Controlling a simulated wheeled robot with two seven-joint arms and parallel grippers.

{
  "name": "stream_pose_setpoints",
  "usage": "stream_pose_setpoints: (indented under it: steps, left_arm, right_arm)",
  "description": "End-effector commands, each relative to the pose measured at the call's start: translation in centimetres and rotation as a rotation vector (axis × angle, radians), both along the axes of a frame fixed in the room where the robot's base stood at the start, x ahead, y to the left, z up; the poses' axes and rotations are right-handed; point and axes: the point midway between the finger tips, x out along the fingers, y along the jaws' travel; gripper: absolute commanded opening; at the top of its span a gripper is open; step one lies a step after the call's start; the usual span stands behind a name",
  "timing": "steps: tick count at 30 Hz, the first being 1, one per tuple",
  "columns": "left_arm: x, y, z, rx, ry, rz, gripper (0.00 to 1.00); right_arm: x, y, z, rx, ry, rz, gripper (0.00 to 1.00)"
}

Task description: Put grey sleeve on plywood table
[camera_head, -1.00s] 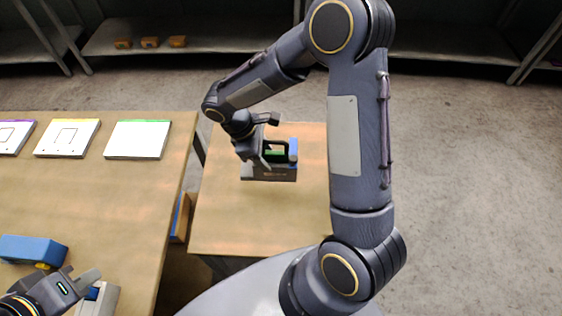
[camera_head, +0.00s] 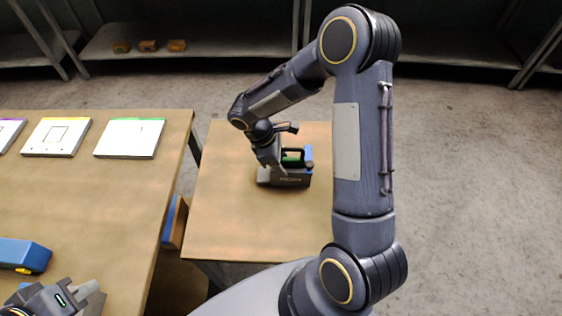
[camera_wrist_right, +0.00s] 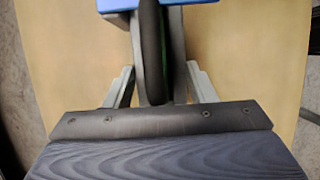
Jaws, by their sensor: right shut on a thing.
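A grey box-like thing, which looks like the grey sleeve (camera_head: 285,180), is at the small plywood table (camera_head: 235,225) in the head view. It has a dark handle (camera_wrist_right: 151,45) and green and blue parts. My right gripper (camera_head: 279,160) is over its left side. In the right wrist view my right gripper (camera_wrist_right: 158,90) has its fingers closed on either side of the handle. The sleeve is upright; whether it touches the tabletop cannot be told. My left gripper (camera_head: 88,290) is at the bottom left, partly cut off, and its jaws are unclear.
A larger wooden table (camera_head: 110,200) stands at the left, across a narrow gap. It bears white panels (camera_head: 130,138) and a blue block (camera_head: 25,254). A blue-edged board (camera_head: 174,222) is in the gap. The small table's front half is bare. Shelves (camera_head: 190,42) are at the back.

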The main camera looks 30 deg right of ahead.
Motion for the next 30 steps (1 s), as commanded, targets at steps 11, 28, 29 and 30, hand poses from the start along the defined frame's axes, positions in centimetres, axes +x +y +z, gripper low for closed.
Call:
stream_pose_setpoints:
  steps: [11,28,29,30]
  left_arm:
    - [0.0,0.0,-0.1,0.000,0.000,0.000,0.00]
    - [0.0,0.0,-0.3,0.000,0.000,0.000,0.00]
    - [0.0,0.0,-0.3,0.000,0.000,0.000,0.00]
    - [0.0,0.0,-0.4,0.000,0.000,0.000,0.00]
  right_arm:
    - [0.0,0.0,-0.2,0.000,0.000,0.000,0.67]
    - [0.7,0.9,2.6,0.000,-0.006,0.001,0.72]
    - [0.8,1.2,3.2,0.000,-0.005,0.001,0.72]
    - [1.0,1.4,4.1,-0.001,-0.007,0.000,0.72]
